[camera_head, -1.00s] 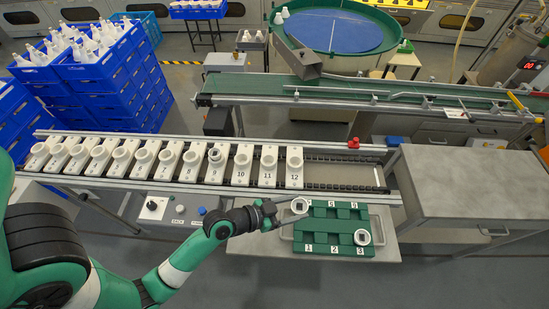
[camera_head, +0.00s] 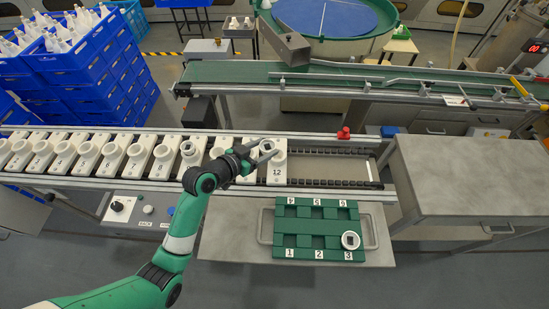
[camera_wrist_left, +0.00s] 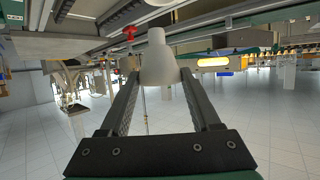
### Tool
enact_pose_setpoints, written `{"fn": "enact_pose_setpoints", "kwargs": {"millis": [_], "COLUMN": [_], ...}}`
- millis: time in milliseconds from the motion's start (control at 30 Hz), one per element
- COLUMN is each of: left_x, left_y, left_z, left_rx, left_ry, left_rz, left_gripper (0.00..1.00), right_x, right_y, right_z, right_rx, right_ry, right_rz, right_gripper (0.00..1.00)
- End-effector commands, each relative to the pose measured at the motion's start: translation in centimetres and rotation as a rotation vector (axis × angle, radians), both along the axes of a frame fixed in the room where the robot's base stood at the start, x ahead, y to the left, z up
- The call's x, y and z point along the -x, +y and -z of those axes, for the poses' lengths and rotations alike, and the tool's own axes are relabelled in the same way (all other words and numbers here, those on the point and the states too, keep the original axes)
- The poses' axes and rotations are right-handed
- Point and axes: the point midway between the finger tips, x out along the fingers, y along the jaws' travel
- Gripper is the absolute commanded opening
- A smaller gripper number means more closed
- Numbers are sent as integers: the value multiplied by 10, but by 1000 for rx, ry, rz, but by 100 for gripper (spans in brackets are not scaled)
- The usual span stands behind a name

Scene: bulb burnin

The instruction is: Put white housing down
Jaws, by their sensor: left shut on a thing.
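My left gripper (camera_head: 264,152) is shut on a white housing (camera_head: 267,146), a small white cup with a dark square opening, at the holder numbered 12 (camera_head: 277,175). In the left wrist view the housing (camera_wrist_left: 157,58) stands between the two fingertips (camera_wrist_left: 158,80), narrow end up in that picture. I cannot tell whether it touches the socket of holder 12. My right gripper is not in view.
Right of holder 12 the conveyor (camera_head: 325,170) is bare. A red knob (camera_head: 344,133) stands on the back rail. A grey cabinet (camera_head: 470,180) is at the right.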

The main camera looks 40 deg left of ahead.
Motion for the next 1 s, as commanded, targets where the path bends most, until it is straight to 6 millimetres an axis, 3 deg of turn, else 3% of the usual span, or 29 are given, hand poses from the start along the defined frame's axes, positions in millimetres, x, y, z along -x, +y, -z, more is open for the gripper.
{"fn": "enact_pose_setpoints", "kwargs": {"millis": [67, 200, 300, 533, 767, 1000], "left_x": [-23, -46, -56, -62, -65, -65], "left_y": [6, 12, 15, 16, 17, 17], "left_z": [17, 49, 59, 64, 99, 97], "left_rx": [0, 2, 0, 0, 0, 0], "left_ry": [0, 1, -1, -1, 0, -1], "left_rz": [1, 1, 1, 1, 0, 0], "left_gripper": [11, 11, 11, 11, 11, 11], "right_x": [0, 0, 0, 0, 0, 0], "right_y": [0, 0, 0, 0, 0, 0], "right_z": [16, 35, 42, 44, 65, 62], "right_rx": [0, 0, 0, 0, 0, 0], "right_ry": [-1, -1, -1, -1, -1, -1], "right_rz": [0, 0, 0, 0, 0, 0], "right_gripper": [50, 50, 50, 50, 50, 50]}}
